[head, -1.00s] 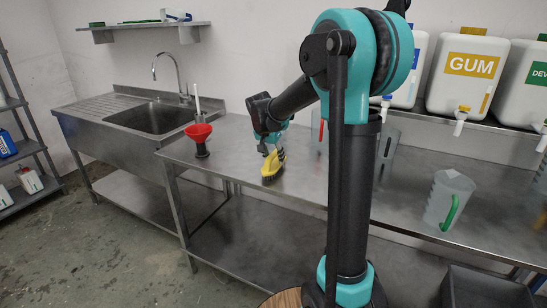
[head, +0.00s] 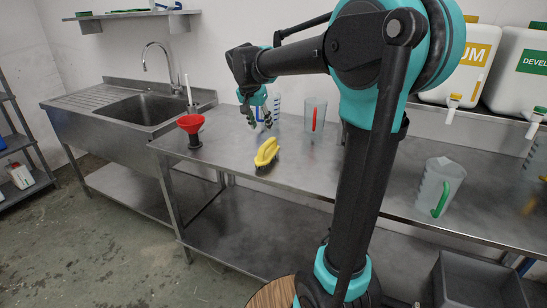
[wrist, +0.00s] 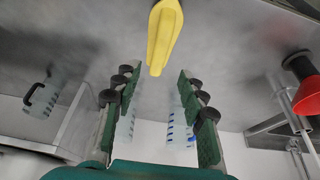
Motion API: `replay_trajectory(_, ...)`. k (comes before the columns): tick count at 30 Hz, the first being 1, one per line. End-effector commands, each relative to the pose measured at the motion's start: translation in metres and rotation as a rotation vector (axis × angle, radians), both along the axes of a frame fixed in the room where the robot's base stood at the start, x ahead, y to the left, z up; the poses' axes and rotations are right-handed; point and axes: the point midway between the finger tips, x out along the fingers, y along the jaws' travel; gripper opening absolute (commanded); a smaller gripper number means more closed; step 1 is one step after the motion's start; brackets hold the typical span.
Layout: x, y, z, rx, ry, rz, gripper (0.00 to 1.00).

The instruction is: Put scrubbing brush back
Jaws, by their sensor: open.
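The scrubbing brush (head: 266,153) has a yellow handle and dark bristles. It rests on the steel table near the front edge, and its yellow handle shows at the top of the wrist view (wrist: 163,38). My gripper (head: 259,118) is open and empty, above the table behind the brush and apart from it. In the wrist view its two green-padded fingers (wrist: 157,80) are spread wide, with the brush beyond the tips.
A red funnel (head: 191,124) stands on the table left of the brush, by the sink (head: 145,113). A clear jug with a red handle (head: 315,114) stands to the right, and a green-handled jug (head: 437,188) further right. White canisters (head: 514,68) sit on the back shelf.

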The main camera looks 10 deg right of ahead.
Motion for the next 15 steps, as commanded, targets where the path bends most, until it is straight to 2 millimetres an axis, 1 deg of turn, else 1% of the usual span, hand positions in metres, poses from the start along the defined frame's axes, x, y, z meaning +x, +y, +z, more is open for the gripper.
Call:
replay_trajectory(2,-0.004,-0.002,-0.003,0.001,0.002,0.007,0.41)
replay_trajectory(5,-0.023,-0.013,-0.024,0.005,0.013,0.056,0.41)
replay_trajectory(8,-0.063,-0.032,-0.065,0.014,0.033,0.157,0.41)
replay_trajectory(9,-0.084,-0.04,-0.085,0.017,0.04,0.207,0.41)
replay_trajectory(11,-0.118,-0.05,-0.116,0.021,0.045,0.286,0.41)
replay_trajectory(12,-0.14,-0.056,-0.135,0.023,0.046,0.336,0.41)
replay_trajectory(14,-0.172,-0.061,-0.162,0.025,0.044,0.409,0.41)
replay_trajectory(15,-0.192,-0.064,-0.178,0.023,0.043,0.453,0.41)
